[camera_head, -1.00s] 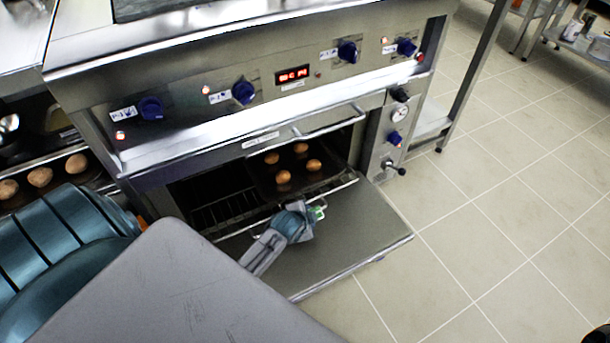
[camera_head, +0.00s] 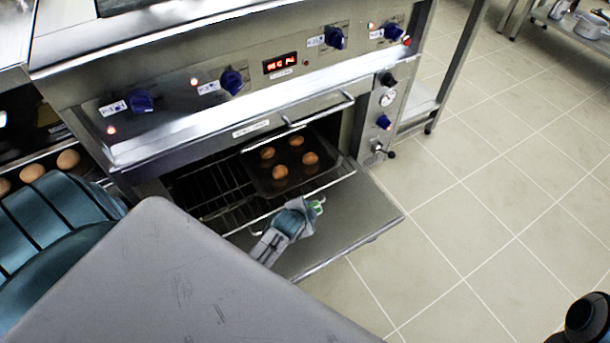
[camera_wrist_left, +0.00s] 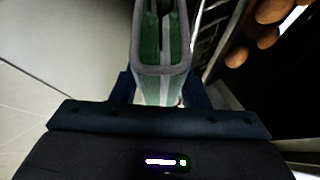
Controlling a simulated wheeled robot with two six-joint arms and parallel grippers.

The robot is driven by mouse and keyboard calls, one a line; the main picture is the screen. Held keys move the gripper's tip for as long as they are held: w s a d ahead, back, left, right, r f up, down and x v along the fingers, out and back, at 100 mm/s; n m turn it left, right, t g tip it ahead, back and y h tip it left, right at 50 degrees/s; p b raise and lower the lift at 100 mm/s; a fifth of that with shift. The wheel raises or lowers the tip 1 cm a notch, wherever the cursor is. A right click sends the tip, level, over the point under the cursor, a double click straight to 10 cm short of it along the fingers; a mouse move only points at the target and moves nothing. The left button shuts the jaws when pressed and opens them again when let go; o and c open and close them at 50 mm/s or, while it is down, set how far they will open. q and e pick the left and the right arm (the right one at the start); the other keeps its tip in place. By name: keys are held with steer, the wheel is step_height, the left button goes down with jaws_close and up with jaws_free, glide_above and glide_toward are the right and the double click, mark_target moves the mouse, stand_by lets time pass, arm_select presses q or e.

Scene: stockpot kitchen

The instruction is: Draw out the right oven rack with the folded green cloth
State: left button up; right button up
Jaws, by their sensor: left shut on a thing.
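The oven rack (camera_head: 213,190) sticks out of the open oven above the lowered door. A dark tray (camera_head: 262,184) with several round brown rolls rests on its right part. My left gripper (camera_head: 304,209) is at the rack's front edge, shut on the folded green cloth (camera_head: 320,207). In the left wrist view the cloth (camera_wrist_left: 150,92) shows green between the grey fingers. The fingers hide the exact grip on the rack's front bar. My right gripper is not in view.
The oven door (camera_head: 345,220) hangs open and flat below the rack. An oven handle (camera_head: 318,110) runs above the opening. Blue knobs (camera_head: 232,82) line the panel. More rolls (camera_head: 68,159) lie in another opening at left. The tiled floor (camera_head: 480,220) at right is clear.

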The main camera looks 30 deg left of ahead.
arm_select(q)
steer(key=d, duration=0.1)
steer(key=s+d+p, duration=0.1)
steer(key=d, duration=0.1)
steer(key=s+d+p, duration=0.1)
steer(key=shift+s+d, duration=0.2)
steer(key=shift+d, duration=0.1)
stand_by(0.4)
steer(key=shift+s+d+p, duration=0.35)
steer(key=shift+s+d, duration=0.1)
steer(key=shift+d, duration=0.4)
steer(key=shift+s+d+p, duration=0.35)
steer(key=shift+s+d, duration=0.15)
steer(key=shift+d, duration=0.4)
steer(key=shift+s+d+p, duration=0.35)
steer(key=shift+s+d, duration=0.1)
steer(key=shift+d, duration=0.4)
steer(key=shift+s+d+r+p, duration=0.2)
steer(key=shift+d+p, duration=0.1)
steer(key=shift+p, duration=0.3)
